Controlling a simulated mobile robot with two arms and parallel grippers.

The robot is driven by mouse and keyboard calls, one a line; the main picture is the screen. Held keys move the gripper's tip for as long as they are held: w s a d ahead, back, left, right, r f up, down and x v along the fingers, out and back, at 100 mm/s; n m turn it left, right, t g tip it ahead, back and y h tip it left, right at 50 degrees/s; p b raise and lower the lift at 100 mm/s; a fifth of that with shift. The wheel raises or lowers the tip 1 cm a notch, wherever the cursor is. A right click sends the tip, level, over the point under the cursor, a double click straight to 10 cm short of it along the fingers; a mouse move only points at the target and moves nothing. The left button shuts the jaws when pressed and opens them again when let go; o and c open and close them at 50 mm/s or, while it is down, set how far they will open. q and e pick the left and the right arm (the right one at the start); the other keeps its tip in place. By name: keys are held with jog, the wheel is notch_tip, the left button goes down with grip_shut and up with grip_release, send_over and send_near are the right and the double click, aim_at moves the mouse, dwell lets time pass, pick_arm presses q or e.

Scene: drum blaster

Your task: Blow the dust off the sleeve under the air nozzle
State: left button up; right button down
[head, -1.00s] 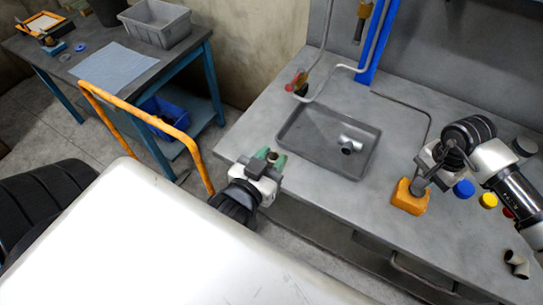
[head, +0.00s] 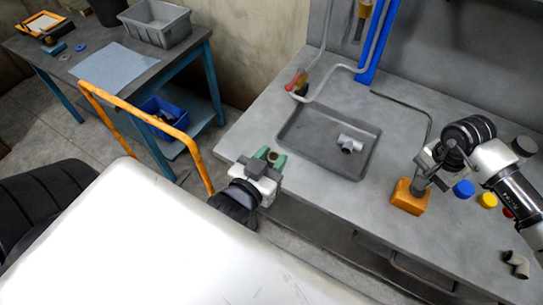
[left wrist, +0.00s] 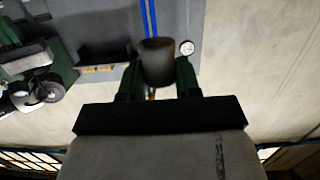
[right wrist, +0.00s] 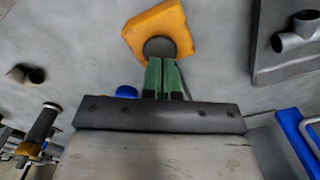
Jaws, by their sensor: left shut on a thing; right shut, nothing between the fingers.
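A brown-grey sleeve (left wrist: 157,62) stands between the green fingers of my left gripper (left wrist: 158,78), which is shut on it. In the head view, my left gripper (head: 267,157) holds the sleeve in front of the bench, left of the grey tray. My right gripper (right wrist: 163,75) is shut and empty, its tips at the dark round knob (right wrist: 160,48) on an orange block (right wrist: 155,22). I cannot tell if they press it. The orange block (head: 409,197) sits on the bench. A bent pipe with a red part (head: 297,80) is behind the tray; I cannot tell which fitting is the air nozzle.
The grey tray (head: 291,137) holds a metal tee fitting (head: 349,143). Blue (head: 464,189) and yellow (head: 488,200) caps and an elbow fitting (head: 516,262) lie on the right of the bench. A side table (head: 45,62) and orange rail (head: 140,117) stand left.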

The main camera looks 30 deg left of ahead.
dwell(0.3)
pick_arm(q)
jog(key=w+d+r+m+g+h, duration=0.1)
jog(key=w+d+r+m+h, duration=0.45)
jog(key=w+r, duration=0.4)
jog(key=w, duration=1.2)
jog(key=shift+w+n+h, duration=0.4)
jog(key=shift+n+h, duration=0.05)
jog(key=shift+d, duration=0.1)
